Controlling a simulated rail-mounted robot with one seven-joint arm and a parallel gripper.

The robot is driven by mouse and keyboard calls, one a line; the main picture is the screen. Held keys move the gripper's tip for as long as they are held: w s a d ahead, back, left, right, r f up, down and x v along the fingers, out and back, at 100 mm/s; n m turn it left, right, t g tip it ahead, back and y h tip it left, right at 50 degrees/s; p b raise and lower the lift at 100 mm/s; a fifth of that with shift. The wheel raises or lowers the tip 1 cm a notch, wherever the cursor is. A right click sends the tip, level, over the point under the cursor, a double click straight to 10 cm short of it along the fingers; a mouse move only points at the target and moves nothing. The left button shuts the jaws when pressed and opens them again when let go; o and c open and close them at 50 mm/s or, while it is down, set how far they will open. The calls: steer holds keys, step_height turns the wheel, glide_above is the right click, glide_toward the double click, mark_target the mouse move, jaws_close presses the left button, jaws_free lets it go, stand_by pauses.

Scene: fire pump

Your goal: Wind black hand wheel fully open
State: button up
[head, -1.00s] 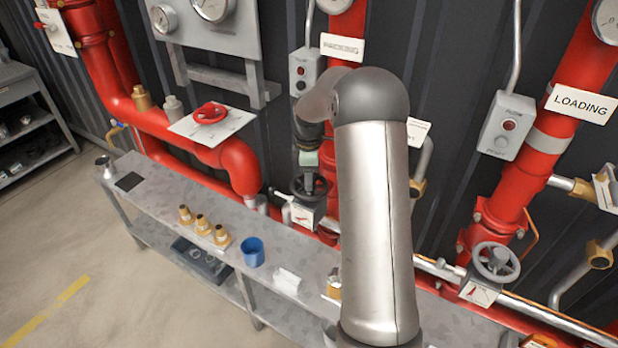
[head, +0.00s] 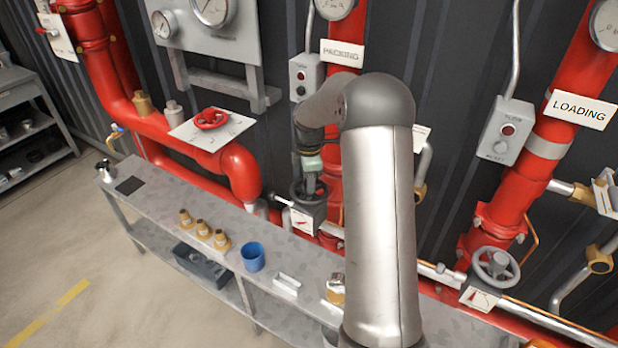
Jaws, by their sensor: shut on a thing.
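The black hand wheel (head: 298,193) sits on a valve above the bench, left of my upright arm link. A white plate with a red pointer (head: 302,221) is just below it. My gripper (head: 310,184) reaches down onto the wheel from above and is shut on it. The fingers are small and dark here, so the exact grip on the rim is hard to see. My arm hides part of the red pipe behind the wheel.
A grey hand wheel (head: 496,265) is on the right pipe, and a red hand wheel (head: 211,118) is at upper left. The bench (head: 160,200) holds several brass fittings (head: 203,229) and a blue cup (head: 253,257). Open floor (head: 60,250) lies at left.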

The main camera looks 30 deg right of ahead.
steer(key=shift+n, duration=1.2)
steer(key=n+p, duration=0.2)
steer(key=n, duration=0.1)
steer(key=shift+s+r, duration=0.1)
steer(key=shift+r, duration=0.1)
steer(key=n+p, duration=0.1)
steer(key=n, duration=0.2)
steer(key=shift+n, duration=0.4)
steer(key=shift+f+n+p, duration=0.25)
steer(key=shift+n+p, duration=0.1)
steer(key=shift+n, duration=0.25)
